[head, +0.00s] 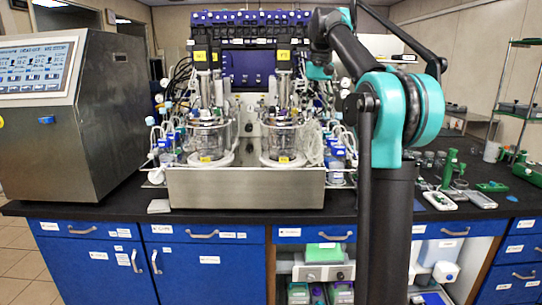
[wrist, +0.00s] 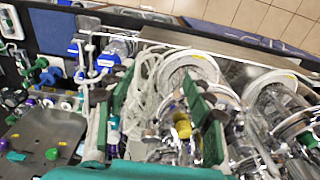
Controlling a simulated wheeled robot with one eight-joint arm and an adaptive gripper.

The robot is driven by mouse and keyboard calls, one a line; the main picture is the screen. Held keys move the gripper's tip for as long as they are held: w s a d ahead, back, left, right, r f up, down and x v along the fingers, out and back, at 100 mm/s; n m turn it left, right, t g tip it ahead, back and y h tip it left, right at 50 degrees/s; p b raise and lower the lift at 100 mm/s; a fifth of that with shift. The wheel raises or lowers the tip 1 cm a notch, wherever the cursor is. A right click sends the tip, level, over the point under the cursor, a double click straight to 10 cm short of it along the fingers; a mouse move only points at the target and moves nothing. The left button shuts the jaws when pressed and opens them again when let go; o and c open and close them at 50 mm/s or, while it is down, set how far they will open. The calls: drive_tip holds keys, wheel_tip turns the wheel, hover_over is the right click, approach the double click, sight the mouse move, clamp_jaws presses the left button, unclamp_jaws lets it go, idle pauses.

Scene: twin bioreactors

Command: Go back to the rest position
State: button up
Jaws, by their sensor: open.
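My gripper (wrist: 163,88) shows in the wrist view as two dark green fingers spread apart, with nothing visible held between them. It is above the bioreactor bench, over white coiled tubing (wrist: 146,78) and beside a vessel top. In the head view my arm rises on the right and bends toward the reactors; the gripper itself cannot be made out clearly there. Two glass bioreactor vessels, left (head: 207,138) and right (head: 282,138), stand side by side in a steel tray (head: 246,190), with black motors above them.
A control cabinet with a screen (head: 35,70) stands at left. A black worktop (head: 100,202) tops blue cupboards (head: 80,262). Green and white tools (head: 450,170) lie at right. In the wrist view, a grey tray (wrist: 50,138) with small coloured caps sits lower left.

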drive_tip(key=s+d+f+t, duration=0.1)
drive_tip(key=s+f, duration=0.5)
drive_tip(key=f, duration=0.7)
drive_tip(key=s+d+f+t, duration=0.15)
drive_tip(key=s+f, duration=0.35)
drive_tip(key=f, duration=0.7)
drive_tip(key=s+d+f, duration=0.1)
drive_tip(key=s+f, duration=1.9)
drive_tip(key=shift+s+f+t, duration=0.3)
drive_tip(key=shift+s+t, duration=0.1)
drive_tip(key=shift+t, duration=0.05)
drive_tip(key=shift+d, duration=0.1)
